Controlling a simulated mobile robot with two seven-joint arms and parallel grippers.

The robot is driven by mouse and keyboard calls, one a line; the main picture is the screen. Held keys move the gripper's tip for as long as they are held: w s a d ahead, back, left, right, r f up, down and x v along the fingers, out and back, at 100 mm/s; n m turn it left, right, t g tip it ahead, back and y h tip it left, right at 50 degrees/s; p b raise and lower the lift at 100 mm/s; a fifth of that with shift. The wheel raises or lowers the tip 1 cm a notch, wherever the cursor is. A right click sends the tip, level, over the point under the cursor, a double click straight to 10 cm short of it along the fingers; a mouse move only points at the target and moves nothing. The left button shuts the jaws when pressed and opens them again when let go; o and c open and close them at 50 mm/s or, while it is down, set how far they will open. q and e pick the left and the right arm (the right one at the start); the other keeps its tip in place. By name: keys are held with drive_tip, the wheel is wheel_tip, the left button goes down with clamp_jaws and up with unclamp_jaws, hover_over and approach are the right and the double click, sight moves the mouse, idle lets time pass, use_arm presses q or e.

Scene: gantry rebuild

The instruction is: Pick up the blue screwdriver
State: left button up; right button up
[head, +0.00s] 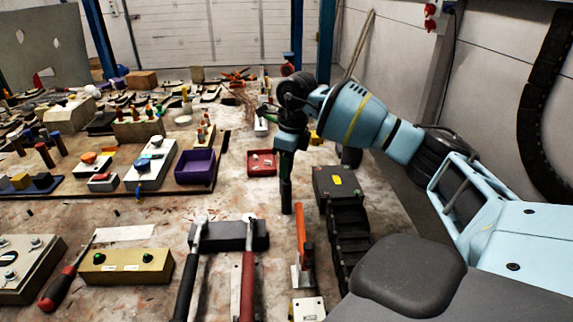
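I cannot make out a blue screwdriver for certain in the head view. A screwdriver with a red and black handle (62,285) lies at the front left of the bench, its shaft pointing away from me. My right gripper (287,208) comes in from the right and points straight down over the middle of the bench, right of the purple bin. A narrow dark upright shape shows at its lower end. I cannot tell whether this is its fingers together or something held. My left gripper is out of view.
A purple bin (195,167) and a red tray (262,163) stand behind. Two hammers (190,265) (248,270) rest against a dark block. An orange-handled tool (301,245) and a dark cable chain (348,235) are to the right. The back left is crowded.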

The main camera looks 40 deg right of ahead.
clamp_jaws()
drive_tip(key=shift+r, duration=0.1)
